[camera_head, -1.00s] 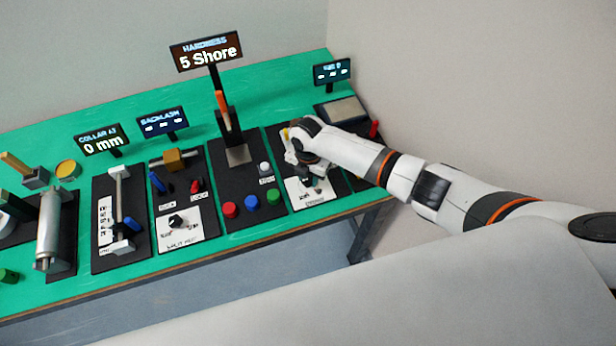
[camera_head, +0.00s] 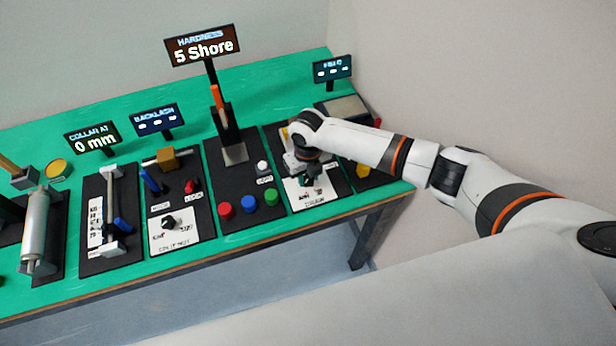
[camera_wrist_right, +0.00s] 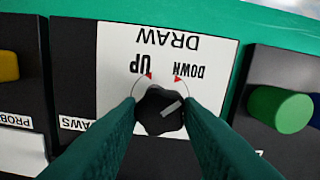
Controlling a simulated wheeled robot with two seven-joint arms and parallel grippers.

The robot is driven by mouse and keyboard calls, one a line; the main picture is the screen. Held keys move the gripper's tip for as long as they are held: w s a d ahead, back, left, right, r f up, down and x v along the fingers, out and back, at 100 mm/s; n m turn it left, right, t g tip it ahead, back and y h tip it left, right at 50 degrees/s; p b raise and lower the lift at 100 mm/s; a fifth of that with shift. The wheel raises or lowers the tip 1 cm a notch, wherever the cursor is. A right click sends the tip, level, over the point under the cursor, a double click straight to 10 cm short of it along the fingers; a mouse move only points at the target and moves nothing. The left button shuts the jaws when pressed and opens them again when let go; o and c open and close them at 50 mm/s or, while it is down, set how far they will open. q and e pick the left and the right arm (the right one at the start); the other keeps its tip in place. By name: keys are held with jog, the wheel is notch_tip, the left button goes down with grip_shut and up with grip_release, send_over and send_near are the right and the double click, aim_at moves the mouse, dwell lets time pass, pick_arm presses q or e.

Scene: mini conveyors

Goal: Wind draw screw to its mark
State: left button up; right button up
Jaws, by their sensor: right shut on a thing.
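The draw screw's knob is a black lobed knob (camera_wrist_right: 160,110) with a white pointer line in the right wrist view. It sits on a white plate (camera_wrist_right: 112,60) labelled DRAW, UP and DOWN, which appears upside down. Two red marks stand beyond the knob, and the pointer slants toward the right, on the DOWN side. My right gripper (camera_wrist_right: 162,112) is shut on the knob, with one teal finger on either side. In the head view my right gripper (camera_head: 312,178) reaches down over the plate and largely hides the knob. My left gripper is not in view.
Red (camera_head: 225,210), blue (camera_head: 249,203) and green (camera_head: 272,196) buttons stand just left of my right gripper. A sign reading 5 Shore (camera_head: 203,47) rises behind them. A COLLAR AT sign (camera_head: 93,140) reads 0 mm. A yellow piece (camera_head: 362,170) lies right of the gripper.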

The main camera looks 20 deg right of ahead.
aim_at(308, 178)
jog(key=shift+w+r+n+b, duration=0.1)
jog(key=shift+n+b, duration=0.2)
jog(key=shift+n, duration=0.5)
jog(key=shift+w+r+n+b, duration=0.1)
jog(key=shift+n+b, duration=0.2)
jog(key=shift+n, duration=0.5)
jog(key=o, duration=0.8)
jog(key=shift+o, duration=0.8)
jog(key=shift+s+f, duration=0.1)
notch_tip(308, 178, up, 12)
jog(key=b, duration=0.3)
